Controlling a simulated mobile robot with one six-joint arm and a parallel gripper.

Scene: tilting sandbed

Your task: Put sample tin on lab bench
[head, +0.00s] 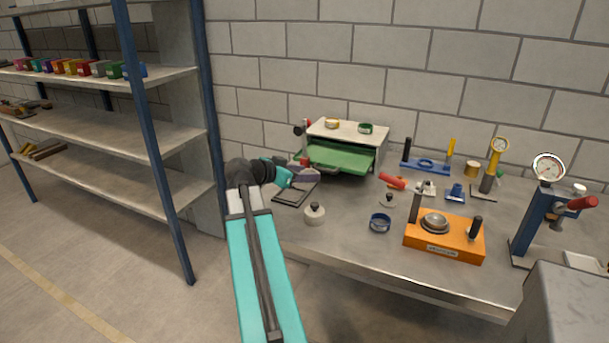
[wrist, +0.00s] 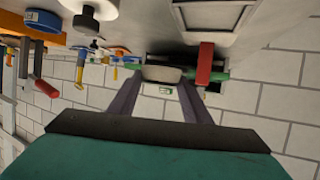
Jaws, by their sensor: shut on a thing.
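My gripper (head: 307,176) is over the back left of the grey lab bench (head: 345,248), in front of the green-drawered cabinet. In the wrist view, my gripper (wrist: 161,76) has its two purple-grey fingers on either side of a small pale grey piece, which looks like the sample tin (wrist: 161,73). The fingers are shut on it. In the head view the held piece is largely hidden by the gripper and hard to make out. The held piece appears to be above the bench, though its exact height is unclear.
A white cabinet (head: 349,131) with a green drawer (head: 340,156) stands behind the gripper. A dark square frame (head: 293,194), a knobbed weight (head: 314,215), a blue ring (head: 380,223) and an orange block (head: 445,239) stand on the bench. Bare bench lies between weight and ring. Shelving (head: 110,130) is left.

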